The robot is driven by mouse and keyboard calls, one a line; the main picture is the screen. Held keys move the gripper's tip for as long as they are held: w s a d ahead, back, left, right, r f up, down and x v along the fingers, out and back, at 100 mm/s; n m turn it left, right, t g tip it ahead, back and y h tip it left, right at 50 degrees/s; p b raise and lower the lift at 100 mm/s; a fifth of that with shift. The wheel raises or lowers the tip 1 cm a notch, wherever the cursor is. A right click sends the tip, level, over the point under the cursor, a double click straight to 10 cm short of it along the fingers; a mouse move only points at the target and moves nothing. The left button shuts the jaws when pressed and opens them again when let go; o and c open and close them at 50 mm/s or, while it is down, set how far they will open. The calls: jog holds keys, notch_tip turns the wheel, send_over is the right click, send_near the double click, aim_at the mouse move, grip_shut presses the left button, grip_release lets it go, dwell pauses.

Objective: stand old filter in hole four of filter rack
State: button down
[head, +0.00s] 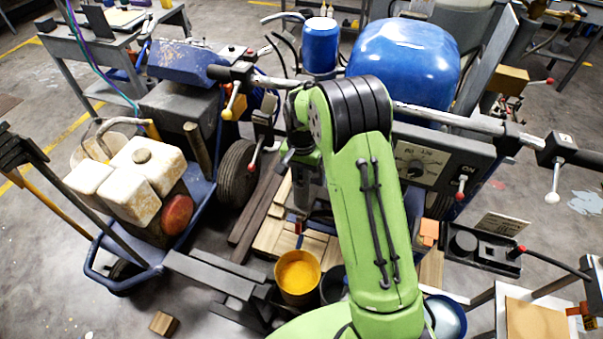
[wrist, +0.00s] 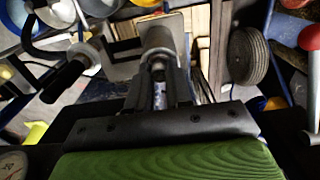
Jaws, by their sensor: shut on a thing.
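My gripper (wrist: 158,92) shows in the wrist view, its dark fingers shut on a grey, metallic cylindrical piece that I take to be the old filter (wrist: 157,40). The fingers and shadow hide part of it. I cannot tell whether it touches anything beyond the fingers. In the head view my green arm reaches over the striper and hides most of the gripper and the piece. I cannot clearly make out the filter rack or hole four in either view.
A yellow paint bucket (head: 298,277) stands below the arm, near wooden boards (head: 268,237). The striper's grey control panel (head: 422,167) and blue tank (head: 405,62) are close. A black holder (head: 482,252) sits at right. A wheel (wrist: 247,57) is right of the gripper.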

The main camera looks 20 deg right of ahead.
jog(key=shift+r+p, duration=0.55)
jog(key=shift+r, duration=0.2)
notch_tip(320, 180, up, 11)
jog(key=p, duration=0.8)
jog(key=shift+f, duration=0.2)
dwell(0.4)
jog(key=shift+f, duration=0.1)
